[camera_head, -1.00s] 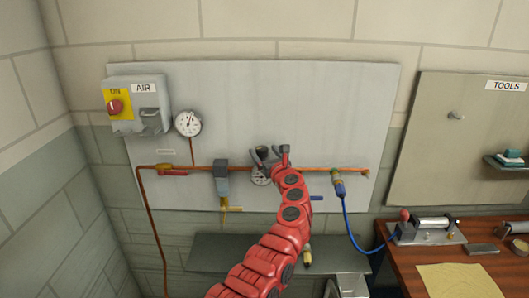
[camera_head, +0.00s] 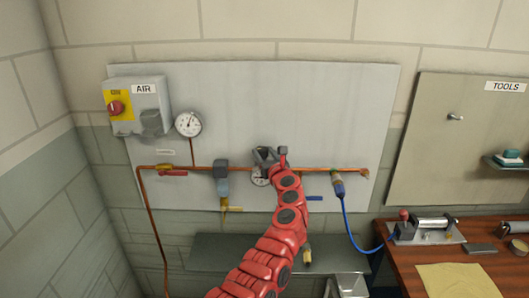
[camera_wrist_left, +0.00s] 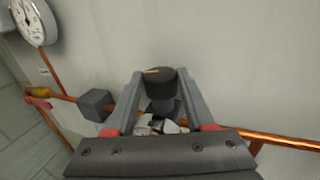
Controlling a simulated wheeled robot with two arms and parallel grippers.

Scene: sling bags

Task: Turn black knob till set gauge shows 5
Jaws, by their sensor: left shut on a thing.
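The black knob (camera_wrist_left: 161,84) stands out from the copper pipe line, with a yellow mark on its top. My left gripper (camera_head: 268,155) is shut on it; in the left wrist view one finger lies on each side of the knob. In the head view the fingers mostly hide the knob. A small round white gauge (camera_head: 260,180) sits just below the knob, partly hidden by my gripper; its reading is too small to tell. My right gripper is in neither view.
A larger gauge (camera_head: 188,124) hangs left on the grey panel (camera_head: 310,100), near the air switch box (camera_head: 137,105). A grey filter unit (camera_head: 221,175) is left of my gripper, and a blue hose (camera_head: 346,215) hangs on the right.

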